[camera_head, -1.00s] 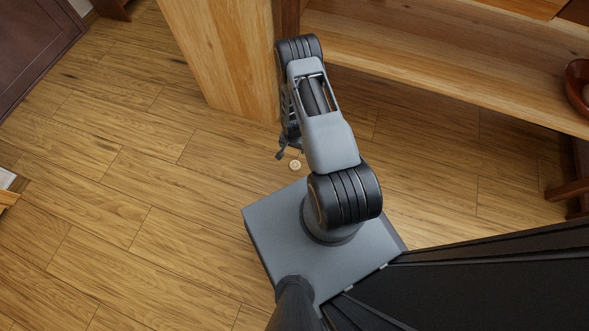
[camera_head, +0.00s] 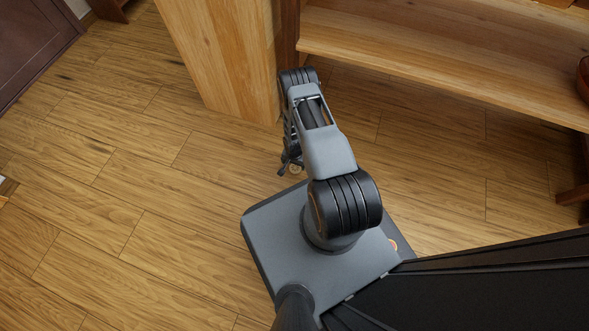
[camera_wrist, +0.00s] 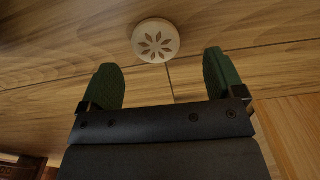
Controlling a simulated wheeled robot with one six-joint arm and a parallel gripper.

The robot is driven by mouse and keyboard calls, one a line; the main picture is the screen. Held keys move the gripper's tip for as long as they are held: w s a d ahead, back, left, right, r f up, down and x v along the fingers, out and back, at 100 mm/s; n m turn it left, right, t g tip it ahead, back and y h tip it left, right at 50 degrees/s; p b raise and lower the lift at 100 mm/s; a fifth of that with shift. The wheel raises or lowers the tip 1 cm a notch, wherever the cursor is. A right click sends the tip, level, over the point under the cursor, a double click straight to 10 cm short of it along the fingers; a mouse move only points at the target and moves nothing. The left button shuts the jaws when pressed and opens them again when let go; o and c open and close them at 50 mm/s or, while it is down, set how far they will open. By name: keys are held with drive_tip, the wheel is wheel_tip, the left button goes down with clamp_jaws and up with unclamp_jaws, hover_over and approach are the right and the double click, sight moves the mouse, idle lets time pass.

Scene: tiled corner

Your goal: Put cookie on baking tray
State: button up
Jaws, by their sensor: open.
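The cookie (camera_wrist: 155,40) is a pale round disc with a dark petal pattern. It lies on the wooden floor. In the wrist view it is just beyond the fingertips, nearly centred between them and apart from both. My gripper (camera_wrist: 162,68) has two dark green fingers, spread wide with nothing between them. In the head view my gripper (camera_head: 289,167) hangs low in front of my base, and the cookie (camera_head: 296,169) is mostly hidden behind it. No baking tray is visible in any view.
A wooden panel (camera_head: 215,60) stands just ahead of my arm. A wooden shelf or bench (camera_head: 430,60) runs to the right, with a dark red bowl (camera_head: 584,80) at its far end. A dark red door or cabinet (camera_head: 35,40) is at upper left.

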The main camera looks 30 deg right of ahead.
sight(294, 167)
wheel_tip(294, 167, down, 4)
drive_tip(key=shift+f+b, duration=0.1)
drive_tip(key=shift+b, duration=1.15)
drive_tip(key=c, duration=1.1)
drive_tip(key=shift+r, duration=0.3)
